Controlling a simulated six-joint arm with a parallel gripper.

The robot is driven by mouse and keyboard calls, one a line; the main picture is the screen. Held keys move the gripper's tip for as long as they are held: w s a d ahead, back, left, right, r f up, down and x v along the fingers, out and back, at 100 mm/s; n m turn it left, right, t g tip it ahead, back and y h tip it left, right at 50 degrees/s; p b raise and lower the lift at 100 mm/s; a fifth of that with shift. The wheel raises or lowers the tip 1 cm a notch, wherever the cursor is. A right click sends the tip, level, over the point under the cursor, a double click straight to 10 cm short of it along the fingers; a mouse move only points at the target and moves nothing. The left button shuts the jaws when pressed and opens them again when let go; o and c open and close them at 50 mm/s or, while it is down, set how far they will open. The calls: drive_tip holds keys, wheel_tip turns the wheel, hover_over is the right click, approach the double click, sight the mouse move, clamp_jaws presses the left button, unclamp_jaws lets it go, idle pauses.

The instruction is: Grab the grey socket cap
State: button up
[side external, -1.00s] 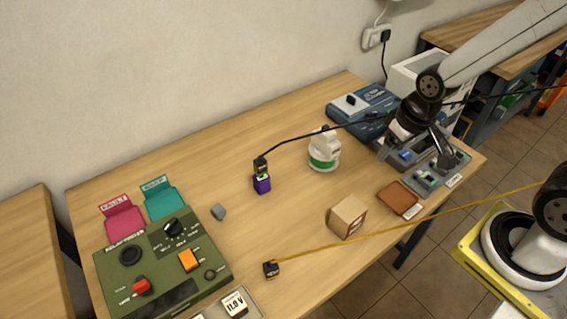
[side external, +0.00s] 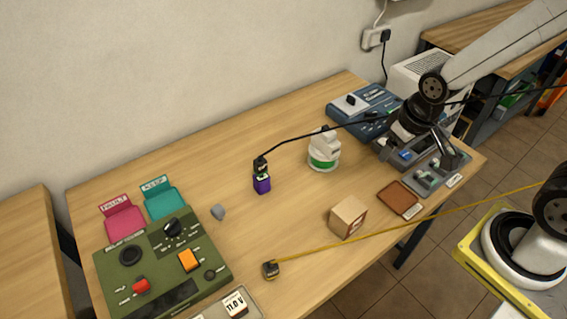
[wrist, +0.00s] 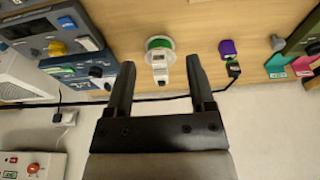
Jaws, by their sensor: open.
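The grey socket cap (side external: 218,212) is a small grey block lying alone on the wooden table, just behind the green tester. In the wrist view the cap (wrist: 277,42) shows small at the upper right. The white-and-green dispenser shows between and beyond the fingertips there.
The green tester (side external: 162,262) and the pink (side external: 124,222) and teal (side external: 165,203) holders stand near the cap.

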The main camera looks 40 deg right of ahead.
sight(220, 214)
drive_tip(key=shift+o, duration=1)
drive_tip(key=w+a+f+n+t+h, duration=0.25)
drive_tip(key=w+a+f+n, duration=0.35)
drive_tip(key=n, duration=0.6)
drive_tip(key=w+a+f+n+t+h, duration=0.2)
drive_tip(key=w+a+f+n+h, duration=0.2)
drive_tip(key=w+n, duration=0.6)
drive_tip(key=a+f+n+t+y, duration=0.2)
drive_tip(key=a+n+y, duration=0.1)
drive_tip(key=a+n, duration=0.2)
drive_tip(key=s+a+f+n+t+y, duration=0.1)
drive_tip(key=a+f+n+t+y, duration=0.1)
drive_tip(key=a+n, duration=0.3)
drive_tip(key=a+f+n+t+y, duration=0.2)
drive_tip(key=a+n, duration=0.4)
drive_tip(key=a, duration=0.5)
drive_tip(key=shift+s+a+f+y, duration=0.1)
drive_tip(key=shift+f+y, duration=0.25)
drive_tip(key=shift+y, duration=0.2)
drive_tip(key=shift+s+a+f+y, duration=0.1)
drive_tip(key=shift+f+y, duration=0.2)
drive_tip(key=shift+y, duration=0.2)
drive_tip(key=shift+x, duration=1.35)
drive_tip(key=shift+w, duration=0.15)
